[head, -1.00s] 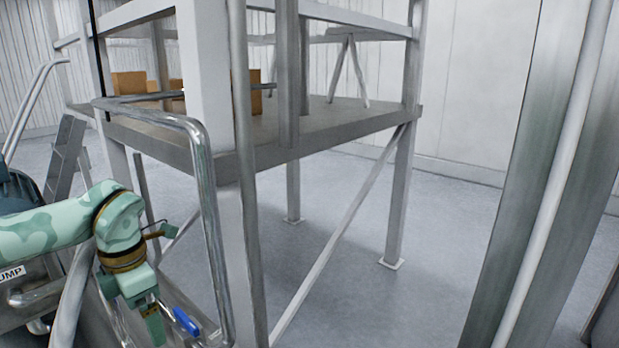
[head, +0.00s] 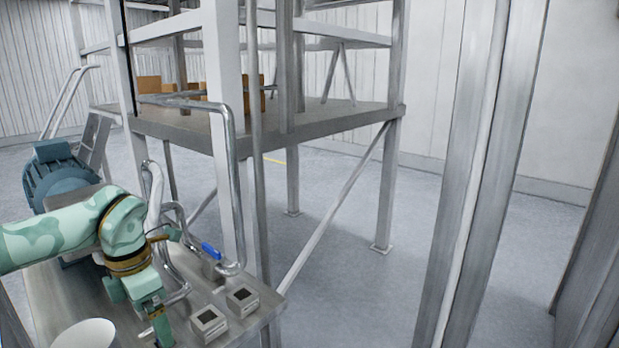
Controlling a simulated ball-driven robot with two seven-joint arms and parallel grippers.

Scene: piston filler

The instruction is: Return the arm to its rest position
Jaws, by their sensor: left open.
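My left arm, mint green with dark and gold bands at the wrist, reaches in from the left edge in the head view. Its gripper (head: 160,328) points down over the metal table (head: 105,288) at the lower left. The jaws are open, and I see nothing between them. The fingertips are small and partly hidden by the wrist. My right gripper is out of view.
Two small grey boxes with dark tops (head: 209,323) (head: 242,299) sit right of the gripper.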

